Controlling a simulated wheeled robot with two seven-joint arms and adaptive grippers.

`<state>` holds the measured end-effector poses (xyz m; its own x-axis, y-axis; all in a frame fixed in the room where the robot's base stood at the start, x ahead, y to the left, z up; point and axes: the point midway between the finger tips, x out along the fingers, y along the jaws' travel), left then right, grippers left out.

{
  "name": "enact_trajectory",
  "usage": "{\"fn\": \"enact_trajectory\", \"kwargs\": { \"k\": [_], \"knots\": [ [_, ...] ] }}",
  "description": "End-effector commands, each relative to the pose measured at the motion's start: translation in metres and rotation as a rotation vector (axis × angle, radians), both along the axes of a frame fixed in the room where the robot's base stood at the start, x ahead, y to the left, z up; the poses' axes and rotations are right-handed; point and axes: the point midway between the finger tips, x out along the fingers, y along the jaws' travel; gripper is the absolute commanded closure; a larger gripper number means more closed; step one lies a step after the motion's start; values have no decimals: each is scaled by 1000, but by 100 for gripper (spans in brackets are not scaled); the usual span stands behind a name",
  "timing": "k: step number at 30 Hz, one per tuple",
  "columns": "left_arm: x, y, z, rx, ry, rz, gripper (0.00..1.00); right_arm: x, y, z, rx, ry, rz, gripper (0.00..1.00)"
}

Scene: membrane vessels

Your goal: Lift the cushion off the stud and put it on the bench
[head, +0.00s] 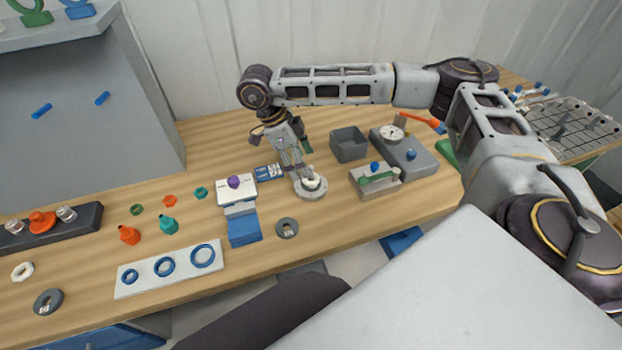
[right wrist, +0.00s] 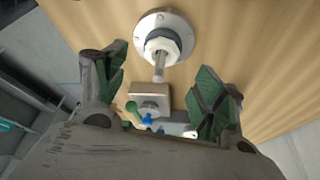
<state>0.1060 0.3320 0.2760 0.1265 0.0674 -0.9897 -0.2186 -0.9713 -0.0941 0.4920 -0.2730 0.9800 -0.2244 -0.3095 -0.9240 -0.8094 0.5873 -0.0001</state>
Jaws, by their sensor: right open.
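The stud (right wrist: 158,72) is a thin metal pin rising from a round pale flange (right wrist: 148,22) in the right wrist view. A whitish ring-like piece with a dark band, seemingly the cushion (right wrist: 162,47), sits around the stud at its flange end. In the head view the cushion (head: 313,183) is on the flange (head: 318,194) at mid-bench. My right gripper (head: 298,179) points down at it, partly covering it. In the right wrist view its open green-padded fingers (right wrist: 162,62) stand apart, one either side of the stud, with nothing gripped. My left gripper is out of view.
The wooden bench (head: 330,232) has bare room in front of the flange. A grey block with a green lever (head: 362,188) stands right of it, a grey open box (head: 349,143) behind. A blue stand with a white top (head: 240,211) and a dark slotted washer (head: 287,228) are left.

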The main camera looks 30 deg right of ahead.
Motion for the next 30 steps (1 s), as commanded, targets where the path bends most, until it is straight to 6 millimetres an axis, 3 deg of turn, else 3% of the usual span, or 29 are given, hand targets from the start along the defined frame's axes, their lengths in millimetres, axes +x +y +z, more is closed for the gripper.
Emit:
{"fn": "enact_trajectory", "kwargs": {
  "k": [17,30],
  "knots": [
    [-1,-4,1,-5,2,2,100,-2,-3,-9,0,1,0,31],
    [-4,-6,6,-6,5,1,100,-9,-15,-50,-1,3,-1,31]
  ]
}}
